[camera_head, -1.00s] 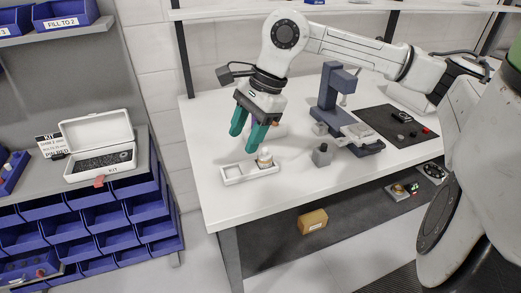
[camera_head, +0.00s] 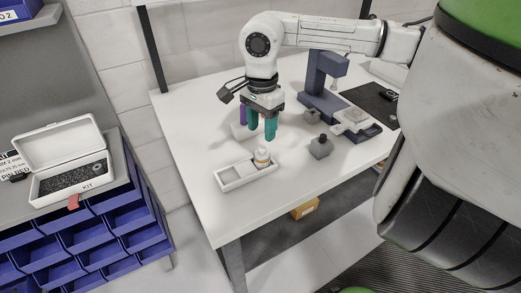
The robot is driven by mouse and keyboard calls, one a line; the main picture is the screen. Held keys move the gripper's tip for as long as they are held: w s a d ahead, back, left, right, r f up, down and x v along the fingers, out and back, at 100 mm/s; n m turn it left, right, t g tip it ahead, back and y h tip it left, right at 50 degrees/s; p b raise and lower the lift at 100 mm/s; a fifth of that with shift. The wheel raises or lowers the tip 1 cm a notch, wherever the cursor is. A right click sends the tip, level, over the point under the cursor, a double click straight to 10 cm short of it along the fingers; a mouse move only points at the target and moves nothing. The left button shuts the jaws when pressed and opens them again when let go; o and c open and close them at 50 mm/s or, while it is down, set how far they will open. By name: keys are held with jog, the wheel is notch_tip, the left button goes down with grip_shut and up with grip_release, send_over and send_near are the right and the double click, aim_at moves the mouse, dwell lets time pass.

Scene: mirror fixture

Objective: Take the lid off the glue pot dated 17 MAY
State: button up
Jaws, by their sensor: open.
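A small pot (camera_head: 262,160) with a pale top and an amber-brown band stands in the right part of a white two-part tray (camera_head: 249,181) on the white workbench. Any date on it is too small to read. The left part of the tray looks empty. My gripper (camera_head: 262,134) has two teal fingers pointing down, spread apart with nothing between them. In the picture it hangs just above and behind the pot, apart from it. A purple upright thing (camera_head: 242,114) and a white block or holder (camera_head: 239,131) show partly behind the fingers; I cannot tell what they are.
A small grey block with a dark knob (camera_head: 320,148) stands right of the tray. A blue-grey press-like stand (camera_head: 322,82) is behind it. An open white KIT box (camera_head: 72,185) sits on the left shelf above blue bins. The bench's front left is clear.

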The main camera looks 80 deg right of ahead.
aim_at(262, 147)
jog(key=shift+a+f+p, duration=0.1)
jog(key=shift+f+p, duration=0.7)
jog(key=shift+f, duration=2.1)
grip_shut()
